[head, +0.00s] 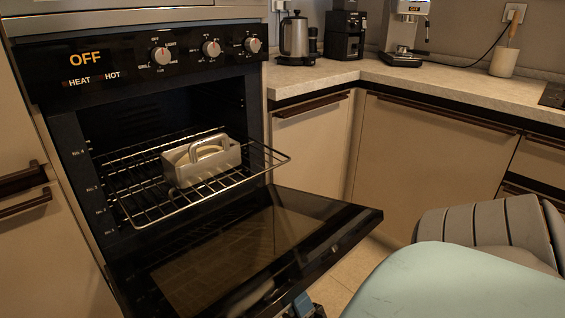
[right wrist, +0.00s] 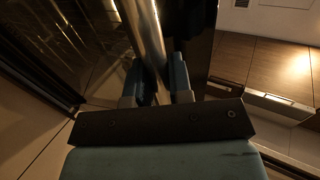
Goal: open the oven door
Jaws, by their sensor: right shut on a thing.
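The oven (head: 160,150) stands at the left in the head view, with its black door (head: 345,222) swung down and outward, well open. The door's dark glass panel (head: 235,255) faces up, and the cavity is exposed. My right gripper (right wrist: 158,82) is shut on the oven door's metal handle (right wrist: 148,30), a shiny bar running between its two blue fingers in the right wrist view. In the head view, only a small part of the right gripper (head: 303,305) shows beneath the door's front edge; the handle is hidden there. My left gripper is not in view.
A wire rack (head: 150,208) sticks out of the oven and carries a light-coloured caddy with a handle (head: 200,162). Cabinets (head: 430,150) and a worktop (head: 450,85) with a kettle (head: 295,38) and coffee machines lie behind and right. Some floor shows right of the door.

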